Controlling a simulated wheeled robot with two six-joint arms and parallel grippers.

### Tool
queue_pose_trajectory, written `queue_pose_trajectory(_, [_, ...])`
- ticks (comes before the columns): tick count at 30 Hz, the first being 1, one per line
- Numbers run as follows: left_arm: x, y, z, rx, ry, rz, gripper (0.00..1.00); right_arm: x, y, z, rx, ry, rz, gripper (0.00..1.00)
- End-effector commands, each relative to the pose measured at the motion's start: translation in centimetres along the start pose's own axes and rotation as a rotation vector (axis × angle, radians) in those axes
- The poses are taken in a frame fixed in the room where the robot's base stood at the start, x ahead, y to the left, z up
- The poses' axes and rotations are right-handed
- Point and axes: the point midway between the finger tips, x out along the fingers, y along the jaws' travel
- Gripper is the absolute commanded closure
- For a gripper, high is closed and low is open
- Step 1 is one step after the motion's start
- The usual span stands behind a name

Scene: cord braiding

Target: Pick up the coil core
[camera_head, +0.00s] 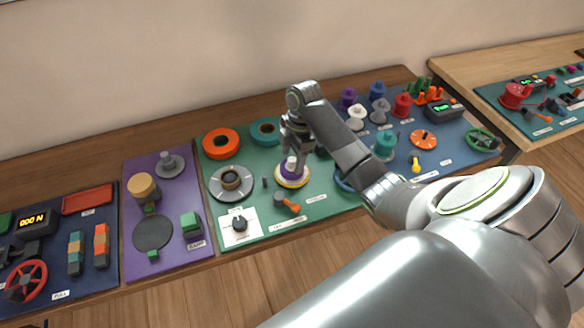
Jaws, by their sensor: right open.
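My right arm reaches in from the lower right over the green mat (330,200). My right gripper (293,157) points down, its jaws open, right over a small purple and white piece (292,171) on a round base with a yellow rim. I cannot tell whether its fingers touch that piece. No readable label shows which piece is the coil core. My left gripper is not in view.
An orange ring (221,143) and a teal ring (265,131) lie behind. Several coloured spools, including a red one (402,105), stand on the blue mat to the right. An orange-handled piece (287,203) lies near the front. A purple mat (184,247) is at left.

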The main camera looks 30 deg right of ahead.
Motion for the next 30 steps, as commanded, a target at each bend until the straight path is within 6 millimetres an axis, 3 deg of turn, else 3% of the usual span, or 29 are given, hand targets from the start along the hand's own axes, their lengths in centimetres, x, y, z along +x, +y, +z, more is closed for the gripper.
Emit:
queue_pose_trajectory(6, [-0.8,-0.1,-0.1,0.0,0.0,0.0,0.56,3.0,-0.1,-0.1,0.001,0.002,-0.003,0.39])
queue_pose_trajectory(15, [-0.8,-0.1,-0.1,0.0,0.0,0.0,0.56,3.5,-0.1,0.0,-0.001,0.0,-0.001,0.4])
queue_pose_trajectory(25, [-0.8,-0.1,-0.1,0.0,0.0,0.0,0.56,3.4,-0.1,0.0,0.0,0.0,-0.001,0.83])
queue_pose_trajectory(30, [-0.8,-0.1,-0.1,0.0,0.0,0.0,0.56,3.4,-0.1,0.0,-0.001,0.0,-0.001,0.85])
